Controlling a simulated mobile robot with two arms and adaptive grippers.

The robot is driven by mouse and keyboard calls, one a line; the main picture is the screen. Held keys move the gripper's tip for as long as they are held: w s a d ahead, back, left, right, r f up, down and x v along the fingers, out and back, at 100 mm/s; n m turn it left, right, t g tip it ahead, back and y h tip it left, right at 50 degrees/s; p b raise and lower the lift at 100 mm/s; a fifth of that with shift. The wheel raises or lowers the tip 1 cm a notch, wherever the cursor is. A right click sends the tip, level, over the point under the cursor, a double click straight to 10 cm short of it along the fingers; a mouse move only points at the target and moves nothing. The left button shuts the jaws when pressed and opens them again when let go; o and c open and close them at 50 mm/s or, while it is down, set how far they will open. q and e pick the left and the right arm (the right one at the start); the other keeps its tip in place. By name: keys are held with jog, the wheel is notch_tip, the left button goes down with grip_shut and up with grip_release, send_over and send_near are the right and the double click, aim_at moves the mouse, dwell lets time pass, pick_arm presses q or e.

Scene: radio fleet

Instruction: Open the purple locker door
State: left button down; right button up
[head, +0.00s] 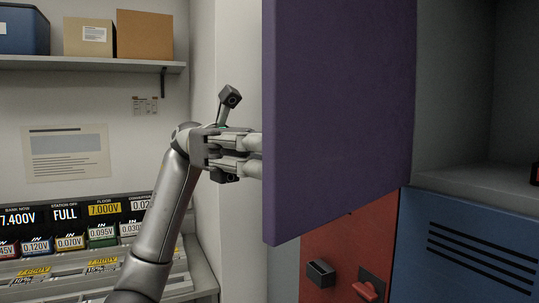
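The purple locker door (340,110) stands swung out from the locker. Its free edge is on the left and its top runs out of view. The grey locker compartment (465,90) to its right is exposed. My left gripper (246,153) is at the door's left edge, with its fingers pointing right. The fingertips are hidden behind the door, so I cannot tell whether they touch it or how far apart they are. My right gripper is not in view. No handle shows on the visible face of the purple door.
Below are a red locker door (345,240) with a black handle (320,272) and red latch (368,288), and a blue locker door (465,250) with slots. A dark object (535,174) sits in the compartment. At left are a battery display rack (85,225) and a shelf (90,64) with boxes.

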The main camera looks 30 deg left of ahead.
pick_arm(q)
jog(key=c, duration=1.5)
grip_release()
jog(key=v, duration=1.2)
